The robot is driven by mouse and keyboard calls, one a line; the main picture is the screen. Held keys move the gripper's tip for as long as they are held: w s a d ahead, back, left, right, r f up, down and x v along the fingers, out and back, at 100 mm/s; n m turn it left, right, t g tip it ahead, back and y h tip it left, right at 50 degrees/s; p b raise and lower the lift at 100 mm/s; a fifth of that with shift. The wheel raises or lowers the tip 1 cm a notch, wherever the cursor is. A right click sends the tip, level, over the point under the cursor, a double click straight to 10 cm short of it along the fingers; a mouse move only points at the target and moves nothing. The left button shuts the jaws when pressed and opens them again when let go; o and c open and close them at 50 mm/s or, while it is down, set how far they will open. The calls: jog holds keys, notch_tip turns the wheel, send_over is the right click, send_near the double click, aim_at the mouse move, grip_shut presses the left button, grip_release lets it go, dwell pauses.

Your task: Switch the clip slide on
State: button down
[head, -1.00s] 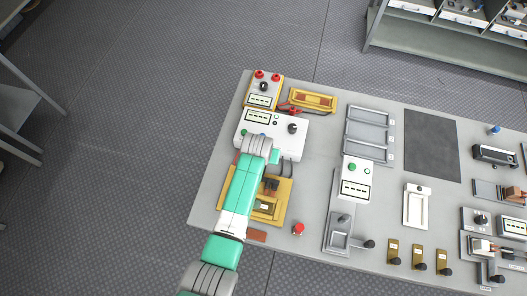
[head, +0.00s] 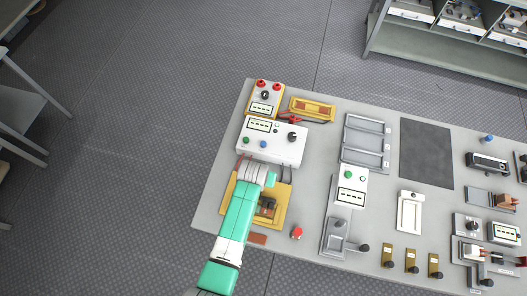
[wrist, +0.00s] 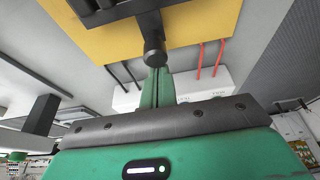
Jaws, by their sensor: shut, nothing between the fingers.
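A yellow fixture plate (head: 281,211) lies at the table's left front and carries black clip parts (head: 268,204). My arm covers its left part. In the wrist view the yellow plate (wrist: 205,22) fills the top, with a black bar ending in a round black knob (wrist: 154,52), which I take to be the clip slide's handle. My gripper (wrist: 155,74) is shut, with its narrow green fingers right at the knob. I cannot tell whether they touch it.
A white box (head: 272,140) with buttons and a dial stands behind the yellow plate, with red and black cables nearby. A red button (head: 297,232) is to the right. A grey unit with a black knob (head: 363,247) stands farther right.

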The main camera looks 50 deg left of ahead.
jog(key=p+v, duration=0.9)
jog(key=v, duration=0.1)
